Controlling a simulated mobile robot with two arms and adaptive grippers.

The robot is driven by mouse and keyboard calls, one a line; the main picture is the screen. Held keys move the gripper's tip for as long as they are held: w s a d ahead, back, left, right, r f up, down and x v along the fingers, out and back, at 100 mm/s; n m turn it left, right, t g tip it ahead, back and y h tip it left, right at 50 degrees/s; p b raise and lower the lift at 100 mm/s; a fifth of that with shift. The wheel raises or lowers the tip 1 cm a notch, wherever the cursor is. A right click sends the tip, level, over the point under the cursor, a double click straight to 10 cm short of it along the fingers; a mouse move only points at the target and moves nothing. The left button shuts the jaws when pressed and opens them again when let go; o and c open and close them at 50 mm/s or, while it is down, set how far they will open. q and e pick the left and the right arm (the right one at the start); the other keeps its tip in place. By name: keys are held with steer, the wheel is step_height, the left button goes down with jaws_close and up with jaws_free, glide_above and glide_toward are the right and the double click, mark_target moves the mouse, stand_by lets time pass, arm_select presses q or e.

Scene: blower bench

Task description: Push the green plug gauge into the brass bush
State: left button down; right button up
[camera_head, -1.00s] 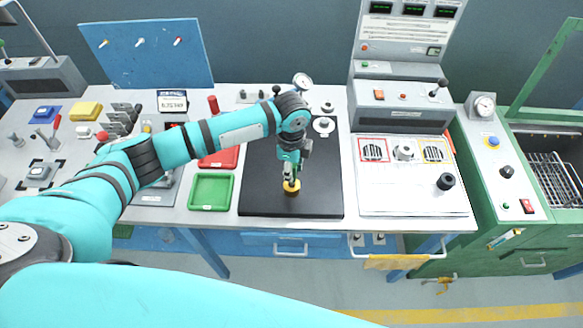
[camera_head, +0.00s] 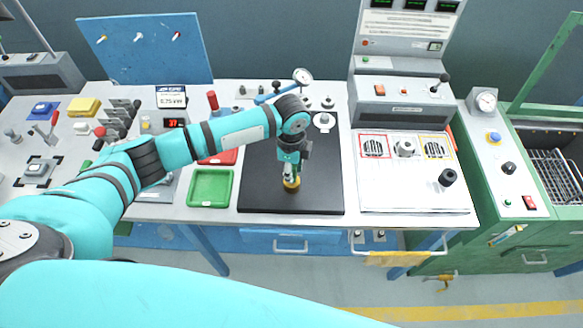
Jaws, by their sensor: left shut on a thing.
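The brass bush (camera_head: 292,186) stands on the black mat (camera_head: 260,190), near its front edge; it shows as a small yellow ring on a dark base. My left gripper (camera_head: 290,179) points down right over the bush and is shut. The green plug gauge is between its fingers, mostly hidden by them, so I cannot tell how deep it sits in the bush. The fingertips are at or very close to the bush's top. My right gripper is not in view.
A green tray (camera_head: 211,189) lies left of the mat, with a red tray (camera_head: 222,157) behind it, partly under my left arm. A dial gauge (camera_head: 302,77) stands at the back. A white panel (camera_head: 410,190) lies to the right. The mat's right side is clear.

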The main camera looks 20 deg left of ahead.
arm_select(q)
steer(key=shift+f, duration=0.3)
stand_by(0.9)
steer(key=c, duration=1)
jaws_free()
steer(key=shift+r, duration=0.3)
step_height(320, 180, up, 11)
steer(key=shift+r, duration=0.2)
